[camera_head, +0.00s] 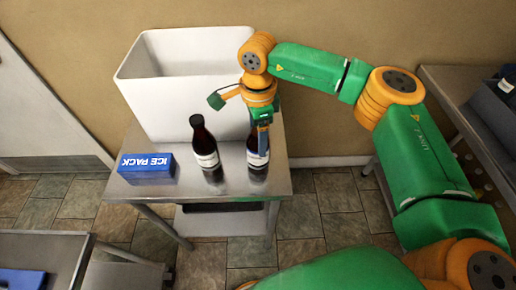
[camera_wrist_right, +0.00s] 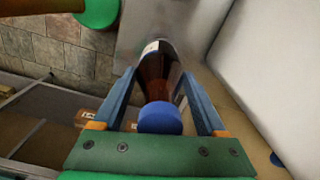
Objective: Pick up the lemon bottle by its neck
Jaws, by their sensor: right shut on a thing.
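A dark brown bottle (camera_head: 253,158) with a white label stands upright at the right part of the steel table. The wrist view shows this bottle (camera_wrist_right: 161,88) from above, with its blue cap near the palm. My right gripper (camera_head: 263,143) points down over it and is shut on its upper part, one finger on each side; it also shows in the wrist view (camera_wrist_right: 160,76). A second dark bottle (camera_head: 204,145) with a dark cap and white label stands just to the left. The labels are too small to read, so I cannot tell the flavours. My left gripper is not in view.
A large white bin (camera_head: 165,115) stands behind the bottles. A blue ice pack (camera_head: 147,167) lies at the left of the steel table (camera_head: 190,188). The table's front strip is clear. Another bench (camera_head: 455,85) stands at the right.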

